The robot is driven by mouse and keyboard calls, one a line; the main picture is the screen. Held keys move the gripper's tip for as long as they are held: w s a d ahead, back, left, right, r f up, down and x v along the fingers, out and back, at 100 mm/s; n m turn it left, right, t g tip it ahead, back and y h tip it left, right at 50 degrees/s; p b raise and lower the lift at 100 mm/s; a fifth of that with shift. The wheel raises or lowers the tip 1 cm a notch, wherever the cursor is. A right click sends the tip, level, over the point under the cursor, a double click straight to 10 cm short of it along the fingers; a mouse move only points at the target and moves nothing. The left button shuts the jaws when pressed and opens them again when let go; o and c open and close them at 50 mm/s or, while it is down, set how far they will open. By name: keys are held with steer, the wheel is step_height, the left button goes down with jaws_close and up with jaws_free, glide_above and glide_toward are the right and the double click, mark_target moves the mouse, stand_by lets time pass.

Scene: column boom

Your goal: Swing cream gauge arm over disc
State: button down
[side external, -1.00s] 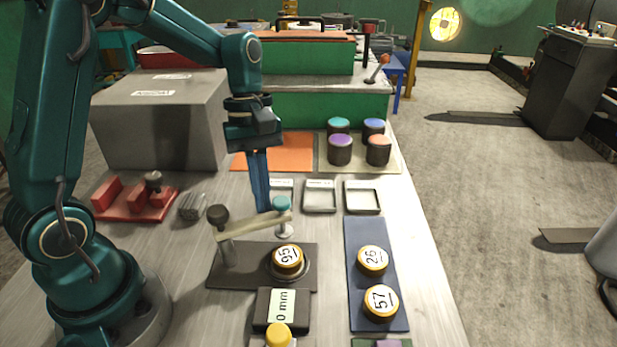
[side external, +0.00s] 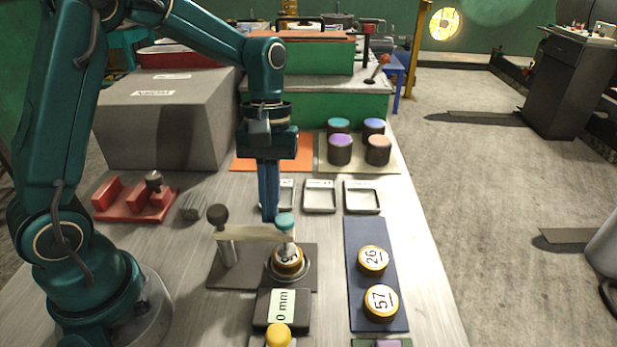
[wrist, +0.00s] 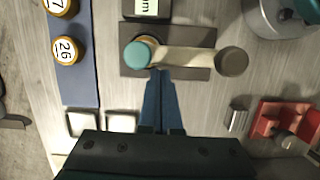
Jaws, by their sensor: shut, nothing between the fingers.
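The cream gauge arm (side external: 252,233) reaches right from a post with a dark knob (side external: 218,215). Its teal-capped tip (side external: 285,221) is now over the disc marked 95 (side external: 287,262), which sits on a round seat on the dark gauge plate (side external: 232,277). In the wrist view the teal cap (wrist: 138,54) covers most of the disc, and the cream arm (wrist: 185,57) runs right to the dark knob. My gripper (side external: 270,218) is shut and empty, pointing down just behind the teal cap. Its fingertips (wrist: 160,74) are close to the cap; I cannot tell if they touch.
A display reading 0 mm (side external: 282,307) and a yellow button (side external: 278,335) stand in front. Discs 26 (side external: 373,259) and 57 (side external: 381,301) lie on a blue mat (side external: 359,235) at right. Empty trays (side external: 320,197) are behind. A red fixture (side external: 130,206) stands at left.

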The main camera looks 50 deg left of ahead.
steer(key=w+a+r, duration=0.2)
steer(key=r, duration=0.3)
steer(key=w+a+r, duration=0.3)
steer(key=r, duration=0.2)
steer(key=s+d+r+t, duration=0.1)
steer(key=s+d+r, duration=0.2)
steer(key=r, duration=0.1)
steer(key=s+d+f+m+t+y, duration=0.1)
steer(key=s+f+m+t+y, duration=0.1)
steer(key=s+f+m+t, duration=0.4)
steer(key=shift+s+d+m+t, duration=0.3)
steer(key=shift+s+m, duration=1)
steer(key=shift+s, duration=1.35)
